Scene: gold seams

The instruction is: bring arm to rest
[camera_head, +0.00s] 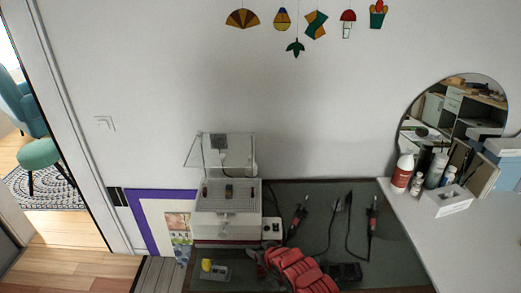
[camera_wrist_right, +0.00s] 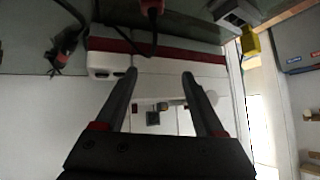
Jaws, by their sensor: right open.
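My right arm (camera_head: 305,272) shows as red segments low in the middle of the head view, over the dark mat. Its gripper (camera_head: 259,262) is dark and small there, close to the front of the white machine (camera_head: 228,224). In the right wrist view my right gripper (camera_wrist_right: 160,78) is open, with two dark fingers spread apart and nothing between them. Behind the fingers is the white machine with a red band (camera_wrist_right: 190,56). My left gripper is not in view.
The dark work mat (camera_head: 320,215) carries two red-handled tools (camera_head: 299,216) (camera_head: 372,215) with cables. A grey holder with a yellow top (camera_head: 207,265) stands left of the gripper. Bottles (camera_head: 403,172) and a tissue box (camera_head: 447,201) stand at the right. Mat between the tools is partly free.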

